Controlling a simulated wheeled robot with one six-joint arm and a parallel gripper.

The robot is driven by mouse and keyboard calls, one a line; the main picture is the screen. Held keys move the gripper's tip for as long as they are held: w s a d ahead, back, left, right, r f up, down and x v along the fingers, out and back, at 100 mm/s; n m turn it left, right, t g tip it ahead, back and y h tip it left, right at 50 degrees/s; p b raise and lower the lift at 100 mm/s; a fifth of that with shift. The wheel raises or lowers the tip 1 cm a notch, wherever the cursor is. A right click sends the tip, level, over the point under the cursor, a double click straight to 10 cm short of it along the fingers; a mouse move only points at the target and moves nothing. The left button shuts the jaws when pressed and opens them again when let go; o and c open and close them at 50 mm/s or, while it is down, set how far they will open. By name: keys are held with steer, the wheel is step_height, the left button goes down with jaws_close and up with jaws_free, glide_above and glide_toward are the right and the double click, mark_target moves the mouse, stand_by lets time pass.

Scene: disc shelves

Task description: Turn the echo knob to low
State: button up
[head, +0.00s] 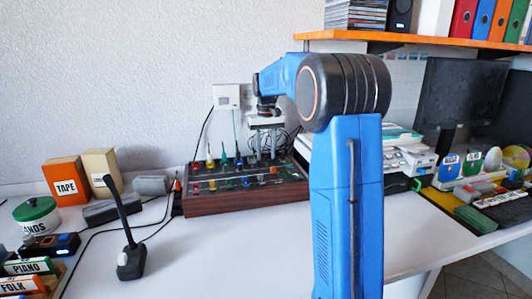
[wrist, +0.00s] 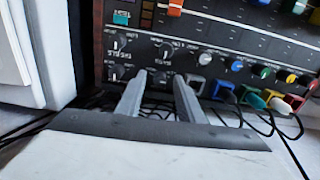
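The dark mixer with wooden sides (head: 245,196) sits on the white desk; its panel (wrist: 215,40) fills the top of the wrist view. Several black knobs with white marks show there, among them one at the upper left (wrist: 117,43), one below it (wrist: 112,73) and one just beyond my fingertips (wrist: 166,50). Their labels are too small and tilted to read, so I cannot tell which is echo. My gripper (wrist: 161,76) is over the panel, its two grey fingers apart. A dark knob shows partly between the fingertips; contact is unclear. In the head view my gripper (head: 266,140) points down at the mixer's back part.
Coloured plugs with cables (wrist: 278,104) stand beside the fingers on the right. A black desk microphone (head: 130,255) stands left of the mixer, with an orange TAPE box (head: 66,180) behind. A white device stack (head: 405,155) is at the right.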

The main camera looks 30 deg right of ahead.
steer(key=shift+c, duration=0.4)
jaws_close()
steer(key=shift+n, duration=0.8)
steer(key=shift+o, duration=0.4)
jaws_free()
steer(key=shift+r, duration=0.15)
step_height(320, 180, up, 17)
